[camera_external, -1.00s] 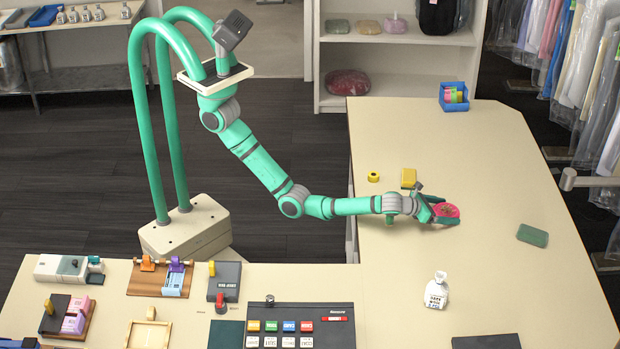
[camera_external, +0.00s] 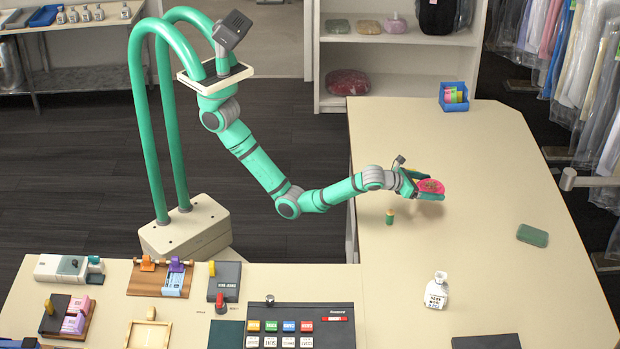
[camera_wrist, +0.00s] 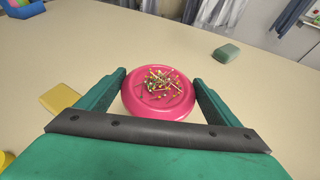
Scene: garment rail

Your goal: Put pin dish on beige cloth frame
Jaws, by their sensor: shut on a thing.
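The pin dish (camera_external: 431,187) is a round pink-red dish with a heap of colourful pins on it. My gripper (camera_external: 428,189) is shut on it, one green finger at each side. The dish seems to be held above the right-hand counter. In the wrist view the pin dish (camera_wrist: 152,109) sits between my fingers, its pins inside. The beige cloth frame (camera_external: 131,335) is a small light wooden frame with a beige middle, on the front counter at lower left, far from my gripper.
A white bottle (camera_external: 437,291), a green block (camera_external: 532,235), a small green-and-yellow piece (camera_external: 390,217) and a blue bin (camera_external: 454,97) stand on the right counter. A yellow block (camera_wrist: 59,98) lies left of the dish. A button panel (camera_external: 300,325) and wooden stands crowd the front counter.

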